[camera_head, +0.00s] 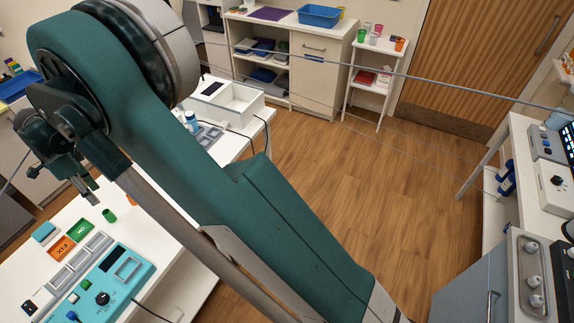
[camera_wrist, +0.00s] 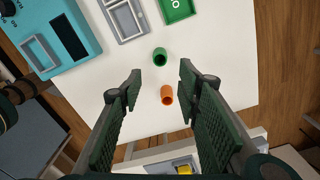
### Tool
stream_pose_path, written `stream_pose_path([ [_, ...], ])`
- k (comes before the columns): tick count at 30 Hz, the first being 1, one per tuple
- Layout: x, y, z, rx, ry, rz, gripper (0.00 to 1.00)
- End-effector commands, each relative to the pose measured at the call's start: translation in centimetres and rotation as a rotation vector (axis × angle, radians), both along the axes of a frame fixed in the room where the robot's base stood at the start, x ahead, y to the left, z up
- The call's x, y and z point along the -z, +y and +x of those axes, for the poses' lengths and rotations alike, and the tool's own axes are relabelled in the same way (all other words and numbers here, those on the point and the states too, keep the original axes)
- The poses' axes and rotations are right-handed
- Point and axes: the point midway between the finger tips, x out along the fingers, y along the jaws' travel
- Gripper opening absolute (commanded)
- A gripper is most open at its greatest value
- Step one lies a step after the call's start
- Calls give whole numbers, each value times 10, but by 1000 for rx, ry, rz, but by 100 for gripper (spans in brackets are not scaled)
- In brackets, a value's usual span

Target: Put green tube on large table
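The green tube (camera_head: 109,215) stands on a white table (camera_head: 180,285) in the head view. In the wrist view the green tube (camera_wrist: 160,57) is just beyond my open fingertips. An orange tube (camera_wrist: 167,94) sits nearer, between my fingers as seen from above. In the head view my arm partly hides the orange tube (camera_head: 131,200). My gripper (camera_wrist: 160,76) is open and empty above the table, pointing down. Which table counts as the large one cannot be told from the frames.
A teal control box (camera_head: 105,290), grey trays (camera_head: 80,262), a green pad (camera_head: 80,230) and an orange pad (camera_head: 62,248) lie near the tubes. A white open box (camera_head: 228,103) stands farther back. Cups stand on a small shelf (camera_head: 385,47) beyond.

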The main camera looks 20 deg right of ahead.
Motion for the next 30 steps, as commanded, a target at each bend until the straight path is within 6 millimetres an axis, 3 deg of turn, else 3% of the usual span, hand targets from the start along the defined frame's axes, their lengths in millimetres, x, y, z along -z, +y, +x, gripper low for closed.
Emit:
stream_pose_path([
  [5, -13, -16, 4, -18, -8, 7, 34],
  [11, -43, -53, 12, -67, -30, 23, 34],
  [21, -106, -139, 18, -189, -88, 52, 34],
  [30, -152, -216, 11, -295, -145, 63, 34],
])
